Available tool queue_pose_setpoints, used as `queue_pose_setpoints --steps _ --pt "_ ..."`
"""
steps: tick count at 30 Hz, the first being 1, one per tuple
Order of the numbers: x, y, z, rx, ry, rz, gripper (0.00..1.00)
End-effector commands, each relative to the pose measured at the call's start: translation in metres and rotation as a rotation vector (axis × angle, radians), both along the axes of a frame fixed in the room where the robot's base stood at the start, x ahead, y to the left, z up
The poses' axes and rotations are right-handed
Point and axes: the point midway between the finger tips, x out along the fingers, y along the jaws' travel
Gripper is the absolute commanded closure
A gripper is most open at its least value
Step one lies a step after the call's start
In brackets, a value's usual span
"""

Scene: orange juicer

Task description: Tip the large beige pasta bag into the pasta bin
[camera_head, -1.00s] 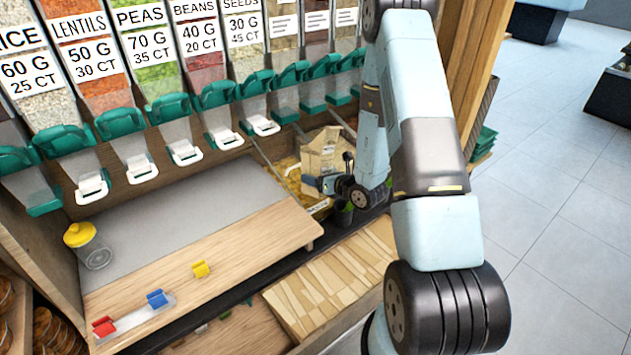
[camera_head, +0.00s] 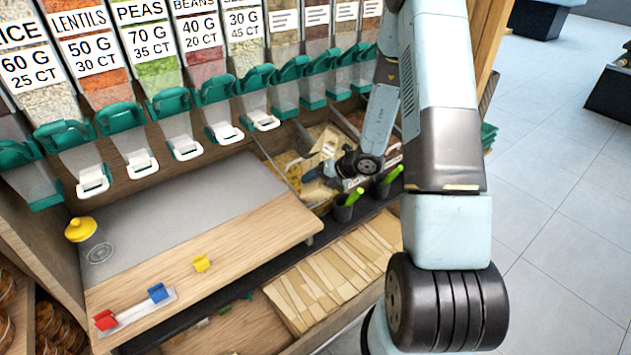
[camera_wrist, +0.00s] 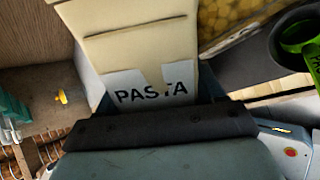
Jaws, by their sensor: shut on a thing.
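The beige pasta bag (camera_wrist: 140,40) fills the upper middle of the wrist view, with a white label reading "PASTA". It is held against the dark edge of my gripper (camera_wrist: 160,125). In the head view the bag (camera_head: 328,142) shows small and partly hidden behind my gripper (camera_head: 322,172), over the bins at the right end of the counter. My gripper is shut on the bag; its fingertips are mostly hidden. A bin with yellow pasta (camera_head: 290,168) lies just left of the gripper. Yellow pasta also shows at the top of the wrist view (camera_wrist: 225,15).
Dark cups with green scoops (camera_head: 345,208) stand in front of the bins. A row of dispensers with teal spouts (camera_head: 212,90) hangs above the counter. A jar with a yellow lid (camera_head: 90,240) and coloured clips (camera_head: 157,293) are on the left. The grey counter mat (camera_head: 190,210) is clear.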

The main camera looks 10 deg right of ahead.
Motion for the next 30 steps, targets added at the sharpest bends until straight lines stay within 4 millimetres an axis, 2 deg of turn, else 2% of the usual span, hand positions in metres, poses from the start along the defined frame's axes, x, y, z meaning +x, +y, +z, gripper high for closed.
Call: queue_pose_setpoints --steps 18,30 --pt "0.008 -0.002 -0.018 0.092 0.315 0.001 0.72" --pt "0.017 -0.005 -0.005 0.150 0.508 -0.001 0.72"
